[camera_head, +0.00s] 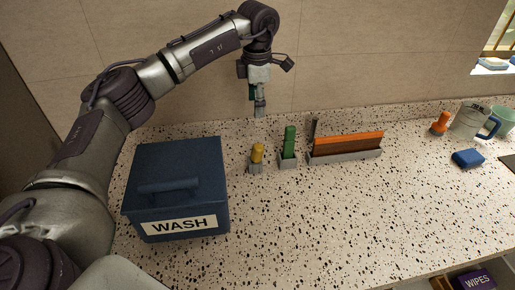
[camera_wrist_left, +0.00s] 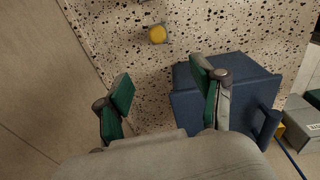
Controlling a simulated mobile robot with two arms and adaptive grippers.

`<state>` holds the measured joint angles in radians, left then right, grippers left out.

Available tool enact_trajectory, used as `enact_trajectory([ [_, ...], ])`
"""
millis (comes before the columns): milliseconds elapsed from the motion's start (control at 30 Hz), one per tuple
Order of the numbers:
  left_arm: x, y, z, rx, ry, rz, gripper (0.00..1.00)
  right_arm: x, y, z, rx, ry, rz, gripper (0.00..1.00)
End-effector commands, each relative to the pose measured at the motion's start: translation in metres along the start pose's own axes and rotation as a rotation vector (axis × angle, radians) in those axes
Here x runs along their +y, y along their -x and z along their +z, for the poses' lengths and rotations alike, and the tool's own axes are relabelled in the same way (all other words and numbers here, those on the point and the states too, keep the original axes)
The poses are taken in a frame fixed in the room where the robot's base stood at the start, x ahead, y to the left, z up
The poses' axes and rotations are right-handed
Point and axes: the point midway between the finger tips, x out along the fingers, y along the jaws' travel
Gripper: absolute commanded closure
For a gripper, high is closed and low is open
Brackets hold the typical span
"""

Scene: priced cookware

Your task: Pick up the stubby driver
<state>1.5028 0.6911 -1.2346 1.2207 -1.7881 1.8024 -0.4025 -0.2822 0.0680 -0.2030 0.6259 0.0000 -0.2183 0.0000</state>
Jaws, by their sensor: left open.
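A short yellow-handled tool (camera_head: 257,154), which looks like the stubby driver, stands upright in a small grey holder (camera_head: 255,168) on the speckled counter. In the left wrist view its round yellow top (camera_wrist_left: 157,34) shows near the upper middle, beyond the fingertips. My left gripper (camera_head: 260,108) hangs above the back of the counter, apart from the yellow tool and higher than it. In the left wrist view the green-padded fingers of my left gripper (camera_wrist_left: 161,88) are spread with nothing between them. My right gripper is not in view.
A blue WASH box (camera_head: 180,180) stands left of the yellow tool. A green-handled tool (camera_head: 289,141) and a grey rack with an orange-edged piece (camera_head: 346,146) stand to its right. Farther right are an orange object (camera_head: 440,123), blue block (camera_head: 468,158) and jug (camera_head: 470,121). The front counter is clear.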

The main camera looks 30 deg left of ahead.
Motion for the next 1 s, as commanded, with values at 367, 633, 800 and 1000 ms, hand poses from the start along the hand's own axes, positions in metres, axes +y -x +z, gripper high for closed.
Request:
enact_trajectory([
  [367,-0.004,-0.055,0.001,-0.002,-0.001,0.000,0.32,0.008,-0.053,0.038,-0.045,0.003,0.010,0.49],
  [633,-0.005,-0.079,0.001,-0.001,-0.001,-0.001,0.32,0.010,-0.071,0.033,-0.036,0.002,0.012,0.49],
  [800,-0.006,-0.106,0.000,0.002,-0.001,-0.005,0.32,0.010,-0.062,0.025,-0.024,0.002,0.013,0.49],
  [1000,-0.006,-0.143,0.001,0.001,-0.001,-0.004,0.32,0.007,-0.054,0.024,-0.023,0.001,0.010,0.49],
])
